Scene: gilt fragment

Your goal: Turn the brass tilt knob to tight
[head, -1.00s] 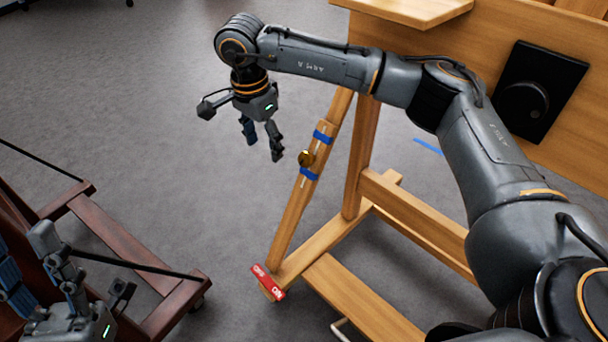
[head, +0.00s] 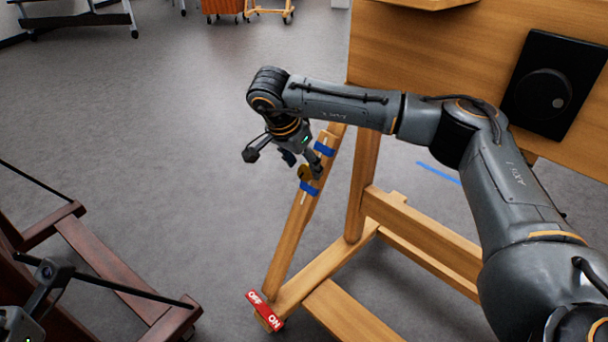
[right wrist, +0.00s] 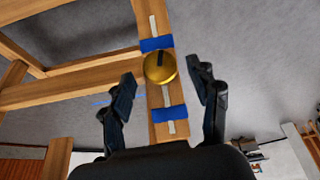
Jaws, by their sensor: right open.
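The brass tilt knob (head: 304,173) sits on a slanted wooden bar (head: 288,238) of the easel-like frame, between two blue bands. In the right wrist view the round knob (right wrist: 159,70) shows a dark mark at its upper edge. My right gripper (head: 301,163) is at the knob, partly covering it in the head view. In the right wrist view its open fingers (right wrist: 163,80) stand on both sides of the knob, with gaps between. Only a bit of my left gripper (head: 22,322) shows at the lower left edge; its fingers are out of frame.
A red OFF/ON switch (head: 265,310) is at the bar's foot. A wooden panel with a black dial plate (head: 553,85) stands at upper right. A dark reddish wooden frame (head: 110,265) stands at lower left. Grey floor between is clear.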

